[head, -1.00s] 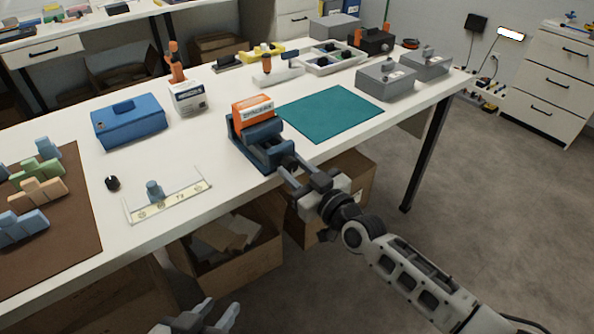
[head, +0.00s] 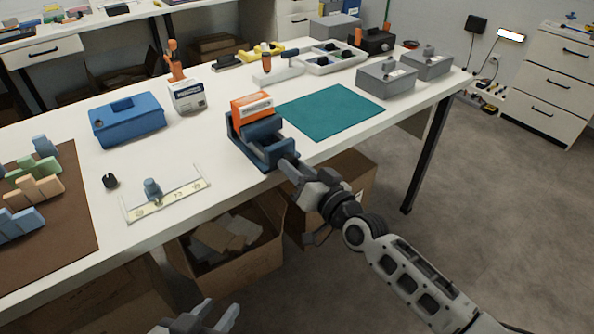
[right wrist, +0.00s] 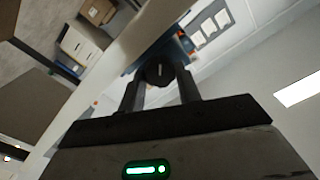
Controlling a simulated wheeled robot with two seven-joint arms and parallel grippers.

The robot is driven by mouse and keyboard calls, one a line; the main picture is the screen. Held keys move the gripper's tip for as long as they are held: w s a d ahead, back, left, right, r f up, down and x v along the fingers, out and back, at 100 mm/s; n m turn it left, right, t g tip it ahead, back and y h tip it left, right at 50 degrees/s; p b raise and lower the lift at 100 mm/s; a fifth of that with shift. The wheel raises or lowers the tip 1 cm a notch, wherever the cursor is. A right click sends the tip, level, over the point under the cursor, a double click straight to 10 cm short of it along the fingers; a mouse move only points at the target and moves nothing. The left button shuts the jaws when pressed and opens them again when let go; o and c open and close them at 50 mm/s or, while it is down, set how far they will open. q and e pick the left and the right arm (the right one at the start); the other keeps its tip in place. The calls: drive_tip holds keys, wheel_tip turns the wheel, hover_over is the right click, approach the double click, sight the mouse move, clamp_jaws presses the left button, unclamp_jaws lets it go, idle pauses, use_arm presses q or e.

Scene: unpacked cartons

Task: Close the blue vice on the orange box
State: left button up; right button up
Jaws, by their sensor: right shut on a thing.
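The blue vice (head: 262,153) stands at the front edge of the white table. The orange box (head: 252,108) sits upright between its jaws, towards the rear; whether both jaws touch it I cannot tell. My right gripper (head: 290,170) is at the front end of the vice. In the right wrist view my right gripper (right wrist: 160,88) has its fingers around a dark round part, the vice's handle (right wrist: 158,72), and is shut on it. My left gripper (head: 205,318) is low at the bottom edge, below the table front and away from the vice; its jaws are only partly shown.
A teal mat (head: 330,111) lies right of the vice. Open cardboard boxes (head: 236,270) stand under the table.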

drive_tip(key=shift+f+m+b, duration=0.1)
drive_tip(key=shift+m+b, duration=0.45)
drive_tip(key=shift+m, duration=4.15)
drive_tip(key=o, duration=1)
drive_tip(key=shift+c, duration=0.2)
